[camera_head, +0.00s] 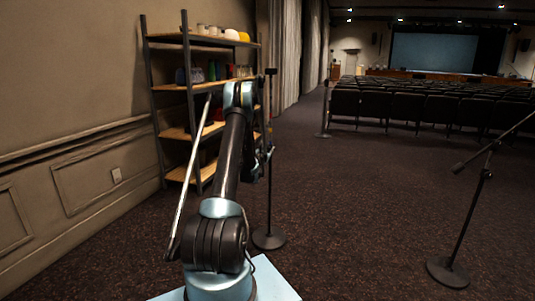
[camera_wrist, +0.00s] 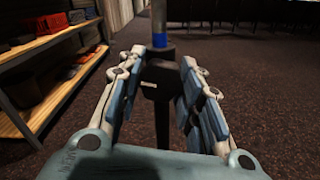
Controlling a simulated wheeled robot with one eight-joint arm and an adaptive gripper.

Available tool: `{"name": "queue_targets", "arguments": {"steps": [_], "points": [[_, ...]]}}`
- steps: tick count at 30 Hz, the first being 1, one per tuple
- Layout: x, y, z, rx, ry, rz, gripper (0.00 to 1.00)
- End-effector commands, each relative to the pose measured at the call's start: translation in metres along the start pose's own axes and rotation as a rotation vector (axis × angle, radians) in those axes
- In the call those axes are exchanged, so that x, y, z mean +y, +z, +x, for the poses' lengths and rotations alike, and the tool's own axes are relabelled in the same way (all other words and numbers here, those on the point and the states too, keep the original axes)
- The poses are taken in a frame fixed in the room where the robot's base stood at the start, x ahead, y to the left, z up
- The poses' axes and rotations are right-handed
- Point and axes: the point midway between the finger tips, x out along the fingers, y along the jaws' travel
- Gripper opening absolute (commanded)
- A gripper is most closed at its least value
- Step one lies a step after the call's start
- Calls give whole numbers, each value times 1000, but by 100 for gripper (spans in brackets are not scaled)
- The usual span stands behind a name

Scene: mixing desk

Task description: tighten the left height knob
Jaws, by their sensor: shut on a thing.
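The left microphone stand (camera_head: 269,205) stands upright on a round black base (camera_head: 268,238), just beyond my arm. In the wrist view its pole (camera_wrist: 159,18) has a blue band (camera_wrist: 160,42) above a black clamp (camera_wrist: 160,53). The dark height knob (camera_wrist: 160,82) projects from the clamp towards the camera. The knob's contact faces are partly hidden by the finger pads. In the head view my arm hides most of the gripper and the knob.
A shelf unit (camera_head: 187,88) with boxes and other items stands left of the stand, by the wall. A second microphone stand (camera_head: 464,225) with a boom stands at the right. Rows of chairs (camera_head: 425,105) fill the back. The carpet between the two stands is clear.

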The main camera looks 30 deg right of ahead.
Motion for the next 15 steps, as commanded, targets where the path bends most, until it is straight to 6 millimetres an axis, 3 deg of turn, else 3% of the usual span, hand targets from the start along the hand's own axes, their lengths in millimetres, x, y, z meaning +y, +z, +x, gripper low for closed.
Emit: {"name": "queue_targets", "arguments": {"steps": [1, 3, 4, 15], "points": [[1, 0, -1, 1, 2, 0, 35], [1, 0, -1, 1, 2, 0, 51], [1, 0, -1, 1, 2, 0, 54], [0, 0, -2, 0, 1, -1, 54]]}}
